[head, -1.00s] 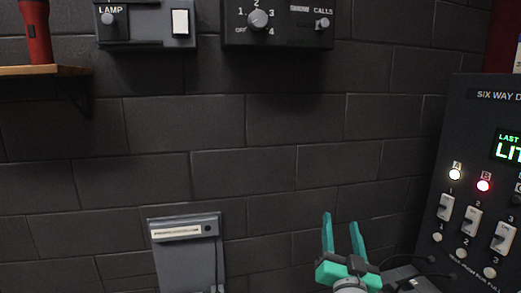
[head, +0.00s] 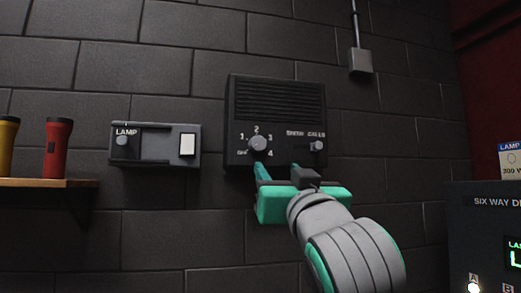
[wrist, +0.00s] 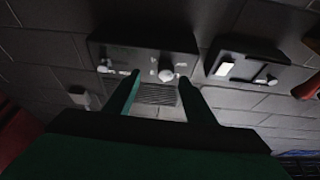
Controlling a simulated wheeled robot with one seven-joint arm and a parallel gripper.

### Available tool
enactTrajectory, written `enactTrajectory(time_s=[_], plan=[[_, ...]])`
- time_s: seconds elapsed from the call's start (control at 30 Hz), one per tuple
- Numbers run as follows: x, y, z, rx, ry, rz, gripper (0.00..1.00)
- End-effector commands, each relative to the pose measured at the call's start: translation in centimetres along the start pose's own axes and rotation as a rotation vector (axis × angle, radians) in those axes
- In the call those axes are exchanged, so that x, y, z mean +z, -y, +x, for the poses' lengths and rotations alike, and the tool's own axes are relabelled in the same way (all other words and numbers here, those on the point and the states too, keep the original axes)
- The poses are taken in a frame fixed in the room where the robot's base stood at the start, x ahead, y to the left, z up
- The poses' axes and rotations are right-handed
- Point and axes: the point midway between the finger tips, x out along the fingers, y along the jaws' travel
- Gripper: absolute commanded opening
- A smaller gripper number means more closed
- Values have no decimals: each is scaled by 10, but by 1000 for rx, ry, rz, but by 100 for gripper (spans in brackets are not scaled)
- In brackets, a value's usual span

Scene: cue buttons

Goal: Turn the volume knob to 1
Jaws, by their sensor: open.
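The volume knob (head: 257,144) is a small round grey dial on a black speaker panel (head: 238,110) on the wall. Marks OFF, 1, 2, 3 and 4 ring it; I cannot make out clearly which it points to. My gripper (head: 277,170) is open and empty, with teal fingers. In the head view its tips overlap the panel's lower edge, just below and right of the knob. In the wrist view the knob (wrist: 167,75) shows between the fingers (wrist: 160,88), nearer the right one, apparently beyond the tips and not touched.
A switch marked "SHOW CALLS" (head: 317,146) sits on the panel right of the knob. A lamp box (head: 155,150) is on the wall to the left. A shelf (head: 40,184) holds a red torch (head: 55,148) and a yellow one (head: 8,145). A six-way unit (head: 480,225) stands lower right.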

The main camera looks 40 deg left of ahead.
Motion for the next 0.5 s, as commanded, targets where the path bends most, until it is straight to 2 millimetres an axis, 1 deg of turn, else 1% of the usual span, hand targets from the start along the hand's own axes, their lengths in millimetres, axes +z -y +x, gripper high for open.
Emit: enactTrajectory(time_s=[0.03, 0.1, 0.27, 0.37, 0.5], plan=[[-10, 7, -1, -7, -2, -9, 50], [-18, 13, -1, -12, -1, -16, 50], [-23, 17, 4, -16, 2, -21, 50], [-23, 18, 15, -16, 2, -20, 50], [-23, 18, 38, -16, 2, -21, 50]])
